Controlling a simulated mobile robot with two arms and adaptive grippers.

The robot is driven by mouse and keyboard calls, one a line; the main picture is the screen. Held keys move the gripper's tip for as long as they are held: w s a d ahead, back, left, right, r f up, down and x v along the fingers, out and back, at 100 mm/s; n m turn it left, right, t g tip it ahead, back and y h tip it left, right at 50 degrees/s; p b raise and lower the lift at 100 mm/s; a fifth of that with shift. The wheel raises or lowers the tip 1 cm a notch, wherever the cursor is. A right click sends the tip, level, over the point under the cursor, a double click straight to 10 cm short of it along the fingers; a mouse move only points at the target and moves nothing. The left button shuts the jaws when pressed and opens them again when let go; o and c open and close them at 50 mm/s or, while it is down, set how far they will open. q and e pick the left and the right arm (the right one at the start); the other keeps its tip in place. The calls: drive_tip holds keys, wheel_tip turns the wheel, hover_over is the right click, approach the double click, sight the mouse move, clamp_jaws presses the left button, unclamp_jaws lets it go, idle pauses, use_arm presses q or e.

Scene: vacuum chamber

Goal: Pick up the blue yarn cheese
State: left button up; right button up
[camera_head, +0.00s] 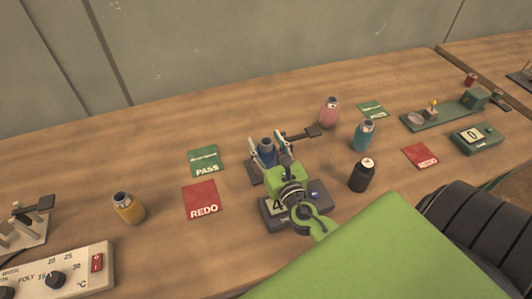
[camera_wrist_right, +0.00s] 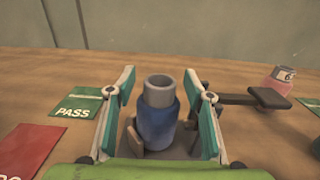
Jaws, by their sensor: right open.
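The blue yarn cheese (camera_head: 267,150) stands upright on a small dark device (camera_head: 256,172) in the middle of the table, partly hidden by my gripper in the head view. In the right wrist view the blue yarn cheese (camera_wrist_right: 158,120) has a pale grey top and stands between my fingers. My right gripper (camera_head: 268,148) is open around it, one finger on each side. In the wrist view my right gripper (camera_wrist_right: 160,105) shows a gap on both sides of the cheese. My left gripper is not in view.
A pink cheese (camera_head: 329,113), a teal one (camera_head: 363,136), a black one (camera_head: 361,176) and a yellow one (camera_head: 128,208) stand around. Green PASS (camera_head: 205,160) and red REDO (camera_head: 200,200) cards lie flat on the left. A control box (camera_head: 60,275) stands at front left.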

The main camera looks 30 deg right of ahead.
clamp_jaws()
idle(0.3)
